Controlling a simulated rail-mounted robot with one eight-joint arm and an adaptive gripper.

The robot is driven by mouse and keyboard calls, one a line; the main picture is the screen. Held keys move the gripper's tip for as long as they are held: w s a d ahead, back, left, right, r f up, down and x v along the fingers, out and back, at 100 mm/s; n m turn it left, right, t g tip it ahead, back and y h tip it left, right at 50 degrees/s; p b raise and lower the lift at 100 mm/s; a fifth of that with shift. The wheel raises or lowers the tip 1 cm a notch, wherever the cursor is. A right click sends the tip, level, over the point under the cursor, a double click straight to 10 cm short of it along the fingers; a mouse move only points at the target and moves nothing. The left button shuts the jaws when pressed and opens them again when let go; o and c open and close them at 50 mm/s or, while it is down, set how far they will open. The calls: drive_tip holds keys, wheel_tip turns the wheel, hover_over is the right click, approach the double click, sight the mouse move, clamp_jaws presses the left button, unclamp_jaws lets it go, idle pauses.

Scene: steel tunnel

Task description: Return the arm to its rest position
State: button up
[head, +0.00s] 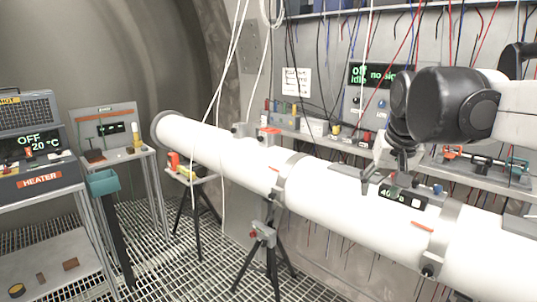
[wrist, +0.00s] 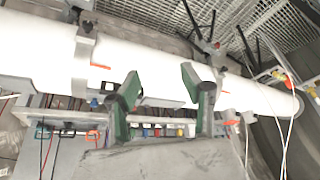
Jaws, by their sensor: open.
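My gripper (head: 388,180) is at the right in the head view, close to the white pipe (head: 335,195) and near its small display (head: 402,197). In the wrist view my gripper (wrist: 160,88) shows two green-padded fingers spread apart with nothing between them. The white pipe (wrist: 150,62) runs across behind the fingertips. I cannot tell whether the fingers touch the pipe. My arm reaches in from the right edge of the head view.
The pipe stands on tripods (head: 268,250) over a grated floor. Behind it are a shelf (head: 480,175) with small parts, a panel and hanging cables (head: 410,40). A heater (head: 40,180) and a small bench (head: 110,150) stand at left. Open floor lies between.

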drive_tip(key=s+a+f+n+t+b, duration=0.1)
drive_tip(key=s+a+f, duration=0.1)
drive_tip(key=s+f, duration=0.7)
drive_tip(key=s+a+f+t+b, duration=0.1)
drive_tip(key=s+a+f, duration=0.1)
drive_tip(key=s+f, duration=0.7)
drive_tip(key=shift+s+a+n+b, duration=0.4)
drive_tip(key=shift+s, duration=0.3)
drive_tip(key=shift+r, duration=0.1)
